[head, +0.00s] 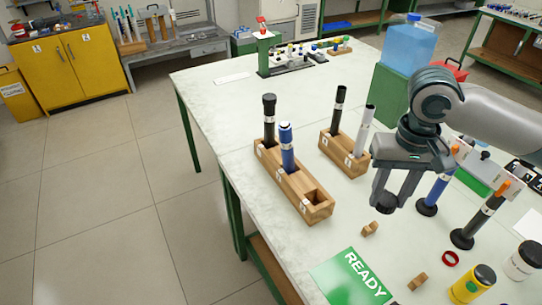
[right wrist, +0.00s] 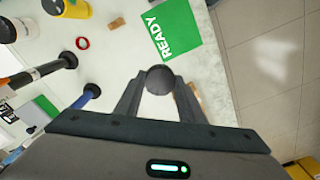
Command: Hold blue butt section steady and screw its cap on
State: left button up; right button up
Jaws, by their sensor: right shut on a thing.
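The blue butt section (head: 288,158) stands upright in the middle slot of a long wooden block (head: 322,211). Its upper end is bare, with a pale band below it. My right gripper (head: 389,197) is shut on a dark round cap (head: 382,204), held above the table to the right of the block and apart from the blue section. The cap also shows in the right wrist view (right wrist: 160,79) between the two fingers. My left gripper is not in view.
A black section (head: 269,121) with a wider top stands in the block's far slot; the near slot is empty. A second block (head: 329,147) holds a black and a silver rod. Rods with black feet, small wooden pieces and a green READY mat (head: 350,279) lie around.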

jog(key=shift+w+a, duration=0.45)
jog(key=shift+s, duration=0.1)
